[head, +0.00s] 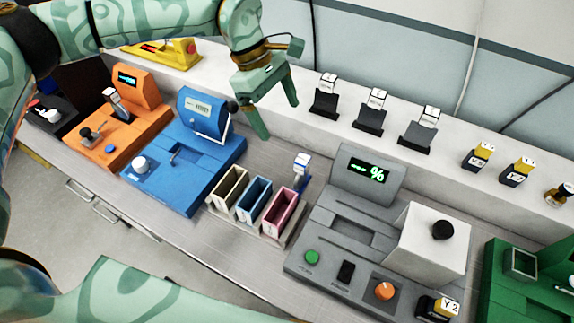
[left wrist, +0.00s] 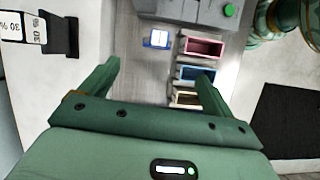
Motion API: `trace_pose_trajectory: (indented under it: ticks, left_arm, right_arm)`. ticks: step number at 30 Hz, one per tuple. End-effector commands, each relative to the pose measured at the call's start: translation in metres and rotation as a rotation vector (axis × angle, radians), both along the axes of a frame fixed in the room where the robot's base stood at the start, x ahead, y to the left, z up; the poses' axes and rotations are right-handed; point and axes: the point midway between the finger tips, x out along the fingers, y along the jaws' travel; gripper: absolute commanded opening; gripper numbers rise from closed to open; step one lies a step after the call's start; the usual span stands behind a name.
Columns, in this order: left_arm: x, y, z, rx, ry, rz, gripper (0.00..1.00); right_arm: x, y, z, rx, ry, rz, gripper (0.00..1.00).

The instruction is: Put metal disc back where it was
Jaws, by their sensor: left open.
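I cannot make out a metal disc in either view. My left gripper (head: 278,117) is open and empty, pointing down above the bench behind the three small bins. In the left wrist view its two fingers (left wrist: 158,85) stand wide apart with bare grey bench between them. The grey machine (head: 352,215) with a green "%" display stands to the right of the bins. The blue machine (head: 185,160) stands to their left, and the orange machine (head: 120,125) further left. My right gripper is not in view.
Cream (head: 229,188), blue (head: 254,200) and pink (head: 279,209) bins stand in a row. A small blue-and-white item (head: 302,165) stands behind them. Black stands (head: 369,120) with cards line the back shelf. A white box (head: 433,245) sits on the grey machine's right side.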

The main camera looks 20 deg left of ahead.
Motion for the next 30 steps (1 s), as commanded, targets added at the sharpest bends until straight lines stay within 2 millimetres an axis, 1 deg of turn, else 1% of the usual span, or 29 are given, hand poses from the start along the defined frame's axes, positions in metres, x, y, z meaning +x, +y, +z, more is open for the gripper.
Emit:
trace_pose_trajectory:
  ticks: [2,5,8,9,12,15,18,25,30]
  left_arm:
    - [0.001,-0.002,-0.002,0.000,0.014,0.055,0.89]
    - [0.000,-0.006,-0.013,0.003,0.024,0.080,0.89]
    - [-0.001,-0.014,-0.034,0.003,0.025,0.078,0.89]
    - [-0.002,-0.018,-0.044,0.005,0.026,0.078,0.89]
    - [-0.004,-0.028,-0.067,0.004,0.026,0.078,0.89]
    - [-0.006,-0.036,-0.085,0.004,0.025,0.078,0.89]
    - [-0.006,-0.040,-0.097,0.005,0.022,0.078,0.89]
    - [-0.007,-0.046,-0.111,0.005,0.022,0.077,0.89]
    - [-0.009,-0.055,-0.138,0.004,0.023,0.077,0.89]
  right_arm:
    - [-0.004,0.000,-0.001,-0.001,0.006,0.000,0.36]
    - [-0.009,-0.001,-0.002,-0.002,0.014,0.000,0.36]
    - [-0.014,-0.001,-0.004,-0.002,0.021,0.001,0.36]
    - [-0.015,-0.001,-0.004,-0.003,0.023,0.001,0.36]
    - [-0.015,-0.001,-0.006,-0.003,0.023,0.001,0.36]
    - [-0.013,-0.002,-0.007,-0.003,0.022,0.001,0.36]
    - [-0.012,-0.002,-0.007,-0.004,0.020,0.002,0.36]
    - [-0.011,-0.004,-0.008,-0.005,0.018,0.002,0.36]
    - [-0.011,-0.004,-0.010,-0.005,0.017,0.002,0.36]
